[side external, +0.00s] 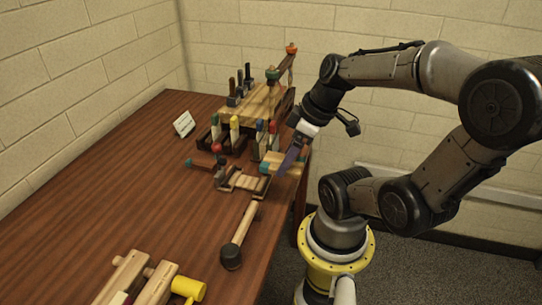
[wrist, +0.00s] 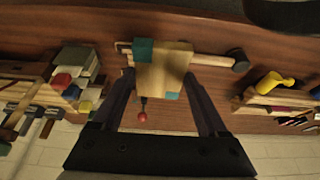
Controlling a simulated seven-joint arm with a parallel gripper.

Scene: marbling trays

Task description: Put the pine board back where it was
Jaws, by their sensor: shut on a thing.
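The pine board (wrist: 174,62) is a pale wooden slab with teal patches at two opposite corners. In the wrist view it lies between the two fingers of my gripper (wrist: 161,80), which is shut on it by its sides. In the side view the board (side external: 284,160) shows at the tips of my gripper (side external: 287,163), near the table's right edge. The fingers hide part of it, and its height above the table is hard to tell. A small dark-framed tray with pale slats (side external: 243,181) lies just left of the board.
A wooden rack (side external: 256,105) with tools and coloured-topped pieces stands behind. A red-knobbed clamp-like tool (side external: 205,163) lies left of the slatted tray. A black-headed mallet (side external: 232,256) lies in front, and a yellow mallet (side external: 188,288) is at the near edge.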

